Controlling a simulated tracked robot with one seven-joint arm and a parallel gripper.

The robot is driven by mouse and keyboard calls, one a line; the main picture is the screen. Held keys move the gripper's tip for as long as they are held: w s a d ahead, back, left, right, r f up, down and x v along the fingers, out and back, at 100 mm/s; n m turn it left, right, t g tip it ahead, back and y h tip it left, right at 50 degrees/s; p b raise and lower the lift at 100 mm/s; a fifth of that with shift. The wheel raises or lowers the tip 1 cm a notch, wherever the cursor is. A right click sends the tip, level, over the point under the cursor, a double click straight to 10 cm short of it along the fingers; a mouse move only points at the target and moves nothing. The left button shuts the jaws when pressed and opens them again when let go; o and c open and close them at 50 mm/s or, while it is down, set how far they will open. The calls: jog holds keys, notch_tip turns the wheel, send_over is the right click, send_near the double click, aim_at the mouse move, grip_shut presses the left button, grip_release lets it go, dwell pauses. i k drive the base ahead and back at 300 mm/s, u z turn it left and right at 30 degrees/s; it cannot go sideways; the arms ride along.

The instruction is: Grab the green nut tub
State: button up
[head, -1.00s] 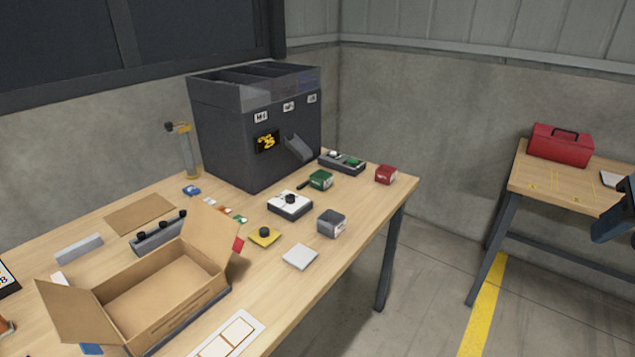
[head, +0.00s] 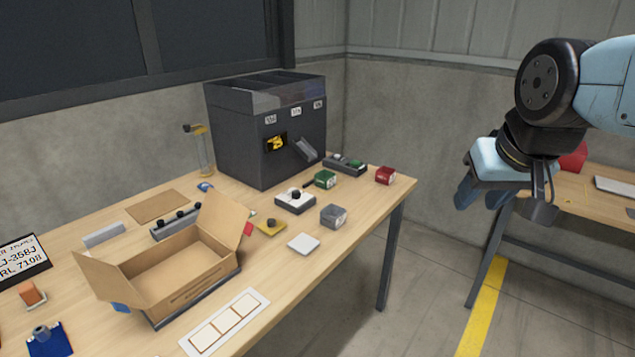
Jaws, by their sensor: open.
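My gripper (head: 480,196) is at the right in the head view, raised in the air off the bench's right end and well apart from the tub. Its fingers point downward and are open, and no object shows between them.
A red tub (head: 385,175) and grey tub (head: 333,215) stand near the green one. The dark feeder (head: 265,135) rises behind it; a white knobbed device (head: 295,200) is in front. An open cardboard box (head: 180,272) stands at left. A second table (head: 570,200) is at right.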

aim_at(324, 180)
jog(key=u, duration=0.1)
jog(key=i, duration=1)
jog(key=z, duration=0.1)
